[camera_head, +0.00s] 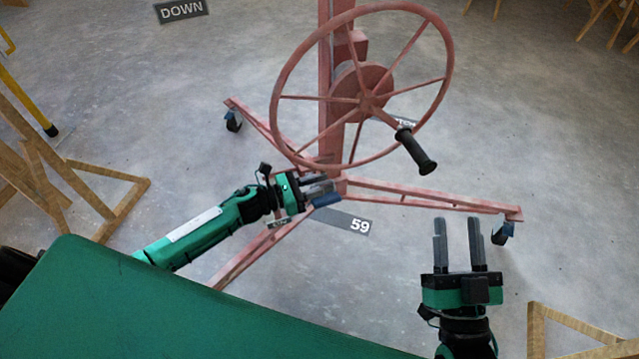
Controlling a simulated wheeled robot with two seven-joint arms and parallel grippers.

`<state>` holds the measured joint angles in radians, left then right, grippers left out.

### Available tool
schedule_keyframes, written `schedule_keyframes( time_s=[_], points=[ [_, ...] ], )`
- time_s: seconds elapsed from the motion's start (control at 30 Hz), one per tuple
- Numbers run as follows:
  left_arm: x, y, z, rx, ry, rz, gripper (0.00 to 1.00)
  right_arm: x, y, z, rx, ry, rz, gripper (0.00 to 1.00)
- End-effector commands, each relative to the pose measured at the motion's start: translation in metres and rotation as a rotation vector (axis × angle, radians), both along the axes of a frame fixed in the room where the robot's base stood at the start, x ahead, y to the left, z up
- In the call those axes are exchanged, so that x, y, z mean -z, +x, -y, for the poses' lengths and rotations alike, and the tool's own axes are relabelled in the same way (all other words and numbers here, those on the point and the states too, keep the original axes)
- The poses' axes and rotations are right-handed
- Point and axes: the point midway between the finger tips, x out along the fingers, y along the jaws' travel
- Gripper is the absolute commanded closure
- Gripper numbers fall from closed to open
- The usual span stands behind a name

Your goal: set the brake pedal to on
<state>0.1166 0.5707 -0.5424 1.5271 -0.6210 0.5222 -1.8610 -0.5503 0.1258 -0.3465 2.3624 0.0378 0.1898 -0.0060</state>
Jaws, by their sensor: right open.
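A small blue pedal (326,199) sits low at the foot of the red lift's post, beside the base legs. My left gripper (326,186) is right at it, its grey fingers just above the pedal and partly hiding it. I cannot tell whether they touch, how far apart the fingers are, or how the pedal is set. My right gripper (457,222) is open and empty, over the floor right of the base, fingers pointing away from me.
A large red handwheel (445,82) with a black handle (416,151) rises above the pedal. Red base legs (430,195) spread on casters (502,233). Wooden frames (122,208) stand left and lower right (538,335). Dark labels lie around, one reading 59 (345,221).

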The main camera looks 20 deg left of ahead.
Motion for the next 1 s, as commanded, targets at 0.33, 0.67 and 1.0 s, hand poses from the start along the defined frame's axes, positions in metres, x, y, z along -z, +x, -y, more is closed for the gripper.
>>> schedule_keyframes(
  time_s=[0.33,0.67,1.0],
  points=[
    [0.0,0.0,0.0,0.0,-0.001,-0.001,0.91,-0.003,0.0,0.001,0.001,0.002,0.008,0.58],
    [0.0,0.001,0.0,-0.002,0.001,0.001,1.0,-0.002,0.0,0.001,0.002,0.003,0.007,0.58],
    [0.009,-0.002,0.002,-0.003,0.032,0.041,1.0,-0.043,-0.006,0.014,0.037,0.06,0.24,0.58]
  ],
)
